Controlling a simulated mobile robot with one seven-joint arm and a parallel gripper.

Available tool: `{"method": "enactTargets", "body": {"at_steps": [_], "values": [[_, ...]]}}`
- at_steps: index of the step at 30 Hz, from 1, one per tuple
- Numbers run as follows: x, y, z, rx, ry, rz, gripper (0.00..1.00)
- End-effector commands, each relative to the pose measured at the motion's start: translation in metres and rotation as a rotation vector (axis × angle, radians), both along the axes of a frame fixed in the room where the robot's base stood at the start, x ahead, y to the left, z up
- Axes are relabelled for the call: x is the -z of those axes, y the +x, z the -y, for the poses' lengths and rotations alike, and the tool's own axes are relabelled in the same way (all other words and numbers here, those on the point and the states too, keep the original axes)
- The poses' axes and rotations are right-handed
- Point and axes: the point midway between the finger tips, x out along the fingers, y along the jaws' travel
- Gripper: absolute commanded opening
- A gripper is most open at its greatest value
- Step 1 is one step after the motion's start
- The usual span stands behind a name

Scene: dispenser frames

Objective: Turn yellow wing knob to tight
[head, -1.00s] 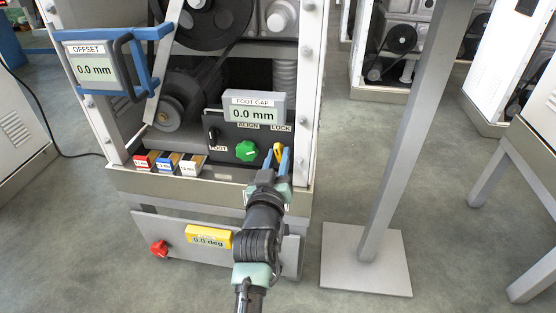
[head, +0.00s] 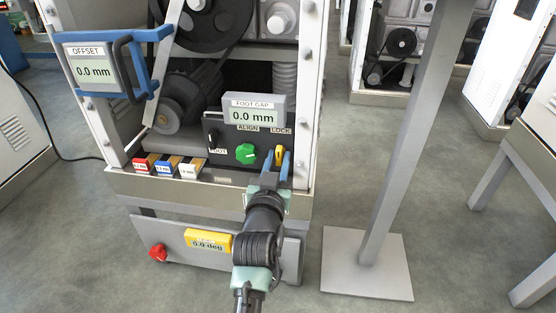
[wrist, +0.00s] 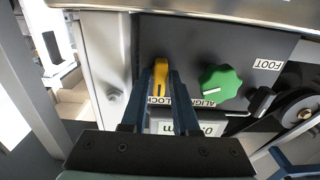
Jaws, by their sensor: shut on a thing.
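The yellow wing knob (head: 278,153) sits under the LOCK label at the right of the dark panel. In the wrist view the yellow knob (wrist: 159,76) stands between the tips of my two blue fingers. My gripper (head: 277,163) is shut on the knob, reaching it from the front. In the wrist view the fingers of my gripper (wrist: 160,95) flank the knob and partly cover the LOCK label. The knob's white mark shows in the wrist view, lying roughly along the fingers.
A green knob (head: 245,153) under ALIGN is just left of my gripper. A FOOT GAP display (head: 254,115) reading 0.0 mm stands above. Red, blue and white blocks (head: 166,166) sit on the ledge at left. A grey post (head: 400,150) stands at right.

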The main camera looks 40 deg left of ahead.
Motion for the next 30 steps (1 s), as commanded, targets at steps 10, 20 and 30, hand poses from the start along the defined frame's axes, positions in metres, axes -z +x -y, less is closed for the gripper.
{"method": "enactTargets", "body": {"at_steps": [10, 20, 30], "values": [[0.001, 0.0, 0.0, 0.0, -0.002, -0.001, 0.49], [-0.001, -0.01, 0.006, 0.0, -0.003, -0.001, 0.49], [-0.001, -0.06, 0.037, -0.001, -0.005, -0.003, 0.49]]}}
